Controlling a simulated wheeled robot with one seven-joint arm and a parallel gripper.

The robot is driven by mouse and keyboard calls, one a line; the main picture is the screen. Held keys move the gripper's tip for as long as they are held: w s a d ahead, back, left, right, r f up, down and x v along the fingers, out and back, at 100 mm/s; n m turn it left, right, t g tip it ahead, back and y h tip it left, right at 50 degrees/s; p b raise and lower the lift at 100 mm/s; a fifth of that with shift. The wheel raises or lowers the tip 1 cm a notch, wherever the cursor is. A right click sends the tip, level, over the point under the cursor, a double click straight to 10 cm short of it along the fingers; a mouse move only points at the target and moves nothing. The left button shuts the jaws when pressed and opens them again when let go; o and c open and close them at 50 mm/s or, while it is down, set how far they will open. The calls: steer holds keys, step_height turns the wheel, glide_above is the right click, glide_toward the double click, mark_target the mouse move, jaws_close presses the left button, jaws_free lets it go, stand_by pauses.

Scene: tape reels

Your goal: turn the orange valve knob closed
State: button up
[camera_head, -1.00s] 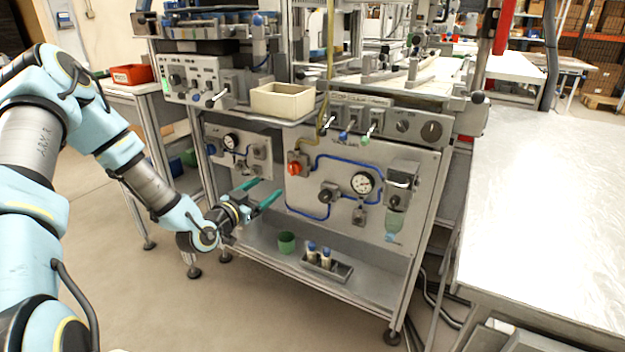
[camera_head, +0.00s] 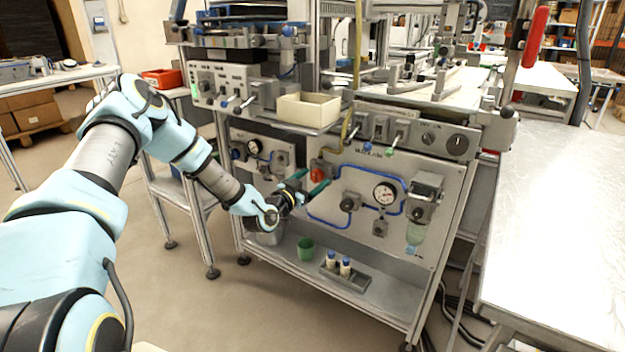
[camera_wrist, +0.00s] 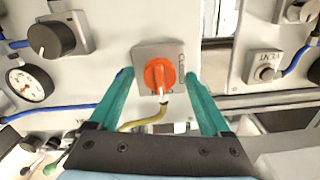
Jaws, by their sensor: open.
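The orange valve knob (camera_wrist: 159,76) sits on a square grey plate (camera_wrist: 146,52) on the machine's front panel. In the head view the knob (camera_head: 317,174) shows just past my fingertips. My gripper (camera_wrist: 159,76) is open, with one green finger on each side of the knob in the wrist view. The fingers appear apart from the knob, and I cannot tell how deep they reach around it. In the head view my gripper (camera_head: 312,180) points at the panel from the left. Lettering beside the knob is partly hidden.
A pressure gauge (camera_head: 385,193) with blue tubing and a black knob (camera_wrist: 58,38) are on the same panel. A cream bin (camera_head: 308,109) stands above. A green cup (camera_head: 305,248) and a tray of bottles (camera_head: 345,279) sit on the lower shelf.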

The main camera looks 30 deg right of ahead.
jaws_close()
stand_by(0.7)
